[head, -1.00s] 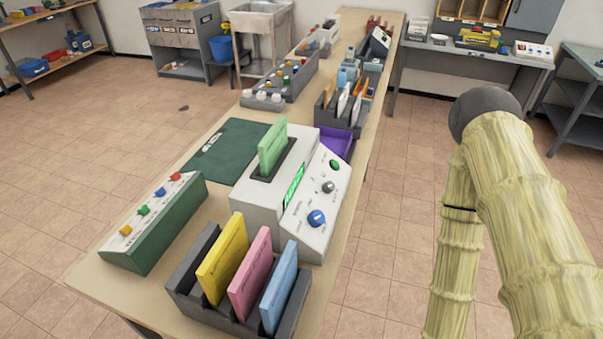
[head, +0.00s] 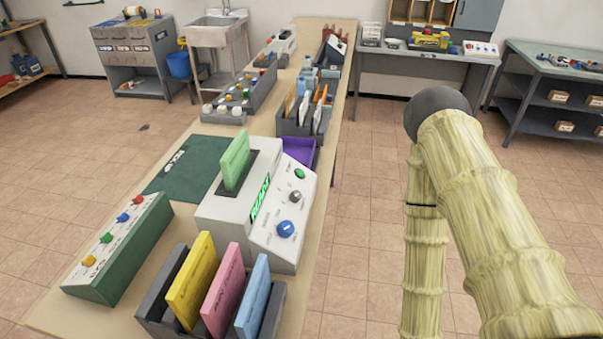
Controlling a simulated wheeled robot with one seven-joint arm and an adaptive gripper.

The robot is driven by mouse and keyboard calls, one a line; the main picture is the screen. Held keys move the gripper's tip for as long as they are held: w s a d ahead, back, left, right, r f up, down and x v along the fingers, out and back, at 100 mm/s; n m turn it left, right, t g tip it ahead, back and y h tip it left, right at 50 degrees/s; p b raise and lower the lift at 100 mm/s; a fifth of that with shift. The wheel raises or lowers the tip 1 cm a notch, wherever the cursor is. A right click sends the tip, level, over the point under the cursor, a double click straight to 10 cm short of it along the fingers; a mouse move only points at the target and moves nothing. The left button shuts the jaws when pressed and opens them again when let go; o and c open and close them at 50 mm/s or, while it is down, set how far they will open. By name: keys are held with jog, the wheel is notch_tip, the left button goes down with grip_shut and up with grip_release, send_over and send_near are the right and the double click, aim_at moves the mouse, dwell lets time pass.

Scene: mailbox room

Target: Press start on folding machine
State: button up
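The folding machine (head: 222,212) is a pale grey box on the long wooden table. A green sheet or card (head: 236,161) stands upright in its top slot. A green display (head: 260,198) on it appears to read READY. Its sloped side panel holds a green button (head: 300,174) at the far end, a grey knob (head: 295,196) in the middle and a blue knob (head: 286,229) nearest me. The labels are too small to read. My arm, in a pale ribbed cover, stands at the right, apart from the table. My gripper is not in view.
A rack (head: 153,303) with yellow, pink and blue cards stands in front of the machine. A green control box (head: 118,250) with coloured buttons is at left, a dark green mat (head: 188,168) behind it. A purple tray (head: 301,150) lies behind the machine. Floor right of the table is clear.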

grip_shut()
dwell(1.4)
